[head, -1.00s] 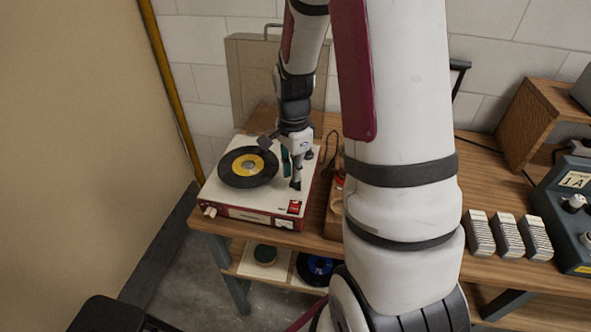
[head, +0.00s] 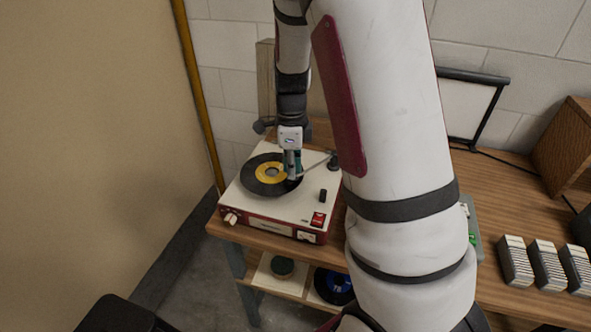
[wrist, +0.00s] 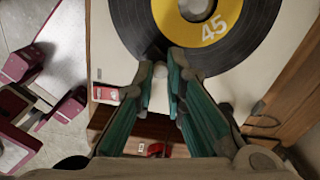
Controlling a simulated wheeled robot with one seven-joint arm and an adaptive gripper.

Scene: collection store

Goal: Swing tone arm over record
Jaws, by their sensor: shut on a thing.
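The record player (head: 281,209) has a white top and a red body. A black record with a yellow label (head: 270,174) lies on it; the label reads 45 in the wrist view (wrist: 210,30). The tone arm (head: 315,164) runs from its pivot (head: 333,160) at the back right towards the record. My gripper (head: 293,177) is shut on the tone arm's free end, over the record's right edge. In the wrist view the teal fingers (wrist: 162,82) reach the record's rim; the held end is mostly hidden between them.
A red switch (head: 318,219) and a black knob (head: 323,195) are on the deck's right side. The player stands at the left end of a wooden bench (head: 500,185). Several grey ribbed blocks (head: 514,260) lie at right. A yellow pipe (head: 198,95) rises at left.

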